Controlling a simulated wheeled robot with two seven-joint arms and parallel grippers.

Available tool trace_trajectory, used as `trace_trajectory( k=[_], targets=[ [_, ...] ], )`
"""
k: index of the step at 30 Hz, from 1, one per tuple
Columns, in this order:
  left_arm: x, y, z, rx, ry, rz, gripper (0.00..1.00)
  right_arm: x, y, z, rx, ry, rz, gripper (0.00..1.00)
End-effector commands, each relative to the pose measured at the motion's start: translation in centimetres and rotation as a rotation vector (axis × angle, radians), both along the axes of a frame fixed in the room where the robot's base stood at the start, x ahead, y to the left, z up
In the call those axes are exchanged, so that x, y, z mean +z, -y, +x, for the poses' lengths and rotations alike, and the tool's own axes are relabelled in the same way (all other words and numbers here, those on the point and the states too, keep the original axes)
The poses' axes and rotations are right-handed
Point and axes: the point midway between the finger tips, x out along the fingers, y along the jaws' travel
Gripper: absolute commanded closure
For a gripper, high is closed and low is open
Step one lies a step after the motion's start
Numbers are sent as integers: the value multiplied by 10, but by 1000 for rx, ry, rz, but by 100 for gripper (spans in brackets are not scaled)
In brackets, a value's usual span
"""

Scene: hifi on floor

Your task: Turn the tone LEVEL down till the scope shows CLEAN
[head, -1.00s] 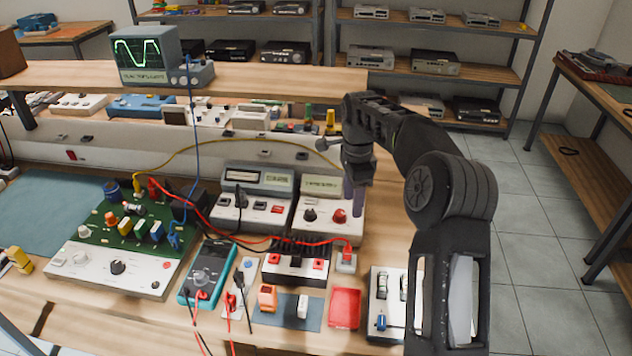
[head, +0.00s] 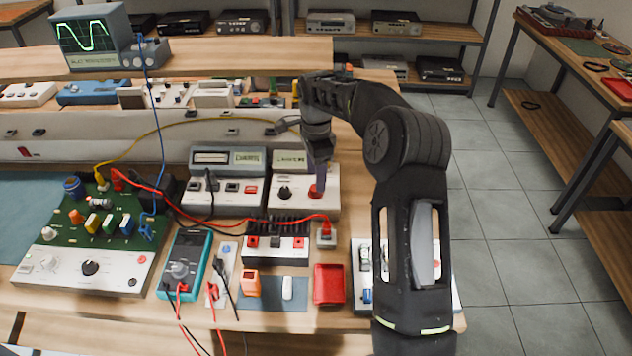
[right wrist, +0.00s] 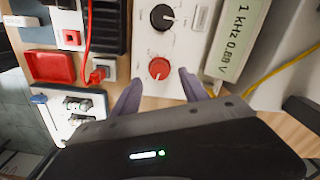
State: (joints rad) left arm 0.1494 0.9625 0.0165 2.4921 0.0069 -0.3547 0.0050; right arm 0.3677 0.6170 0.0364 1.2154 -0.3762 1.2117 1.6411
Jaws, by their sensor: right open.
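The tone box (head: 290,205) is a white unit with a black knob (head: 284,193), a red knob (head: 316,192) and a display. In the right wrist view the display (right wrist: 240,40) reads 1 kHz 0.88 V. My right gripper (right wrist: 158,92) is open, its two purple fingers just short of the red knob (right wrist: 159,68), one toward each side. Whether they touch it is unclear. The knob labels are not readable. The scope (head: 95,38) on the shelf shows a green wave with flattened tops and bottoms; its caption is too small to read. My left gripper is not in view.
A second meter unit (head: 225,180) stands left of the tone box. A red tray (head: 328,284), a teal multimeter (head: 185,262) and a green circuit board (head: 95,225) lie in front and left. Red, blue and yellow cables cross the bench.

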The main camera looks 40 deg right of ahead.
Motion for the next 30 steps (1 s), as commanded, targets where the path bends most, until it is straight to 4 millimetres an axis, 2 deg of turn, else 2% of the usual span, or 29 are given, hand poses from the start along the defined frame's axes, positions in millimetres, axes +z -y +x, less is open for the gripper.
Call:
trace_trajectory(
  k=[3, 7, 17, 30],
  targets=[
    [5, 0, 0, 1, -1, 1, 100, -18, 0, -1, 0, -4, 2, 48],
    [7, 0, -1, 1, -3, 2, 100, -31, 0, -1, 1, -2, 2, 48],
    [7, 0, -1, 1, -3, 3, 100, -35, 0, 0, 0, 0, 0, 48],
    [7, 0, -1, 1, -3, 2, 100, -35, 0, 0, 0, 0, 0, 84]
  ],
)
